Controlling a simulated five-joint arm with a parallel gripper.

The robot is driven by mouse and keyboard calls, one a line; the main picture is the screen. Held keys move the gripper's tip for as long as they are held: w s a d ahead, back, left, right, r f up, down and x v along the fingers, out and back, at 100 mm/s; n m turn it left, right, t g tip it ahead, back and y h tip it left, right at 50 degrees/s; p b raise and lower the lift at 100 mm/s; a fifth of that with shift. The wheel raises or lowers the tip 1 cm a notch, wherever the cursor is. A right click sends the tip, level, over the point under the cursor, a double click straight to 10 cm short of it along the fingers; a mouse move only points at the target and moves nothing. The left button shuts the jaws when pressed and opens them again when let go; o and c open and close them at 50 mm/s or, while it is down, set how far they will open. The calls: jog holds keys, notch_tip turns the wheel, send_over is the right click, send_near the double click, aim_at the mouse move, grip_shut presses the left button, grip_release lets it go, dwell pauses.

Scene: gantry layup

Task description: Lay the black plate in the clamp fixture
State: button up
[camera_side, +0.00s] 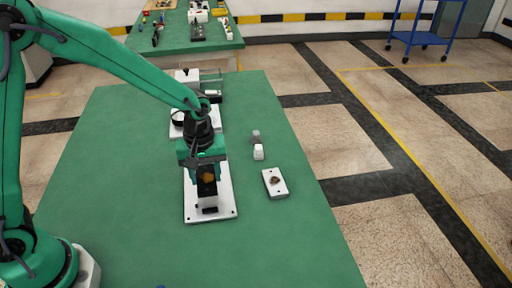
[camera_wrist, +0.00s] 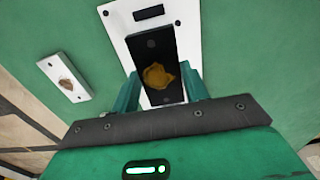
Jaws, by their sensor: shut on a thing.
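The black plate (camera_wrist: 158,50) has an orange-brown patch on its face and lies between the two green fingers of my gripper (camera_wrist: 160,86) in the wrist view. My gripper (camera_side: 207,168) is shut on it. In the side view the black plate (camera_side: 207,187) hangs below my gripper, over a white base plate (camera_side: 228,203) with a dark slot at its near end. This base plate also shows in the wrist view (camera_wrist: 116,22). I cannot tell whether the black plate touches it. Farther back, a white fixture (camera_side: 182,132) with dark parts is partly hidden by my arm.
A small white block with a brown patch (camera_side: 275,190) lies right of the base plate; it also shows in the wrist view (camera_wrist: 62,72). A small white-and-grey piece (camera_side: 258,152) stands behind it. The green table (camera_side: 130,200) is clear at left and front.

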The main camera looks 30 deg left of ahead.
aim_at(206, 178)
jog(key=shift+f, duration=2)
jog(key=shift+f, duration=0.1)
jog(key=o, duration=1.1)
notch_tip(206, 178, up, 12)
jog(key=shift+f, duration=0.1)
jog(key=shift+r, duration=0.25)
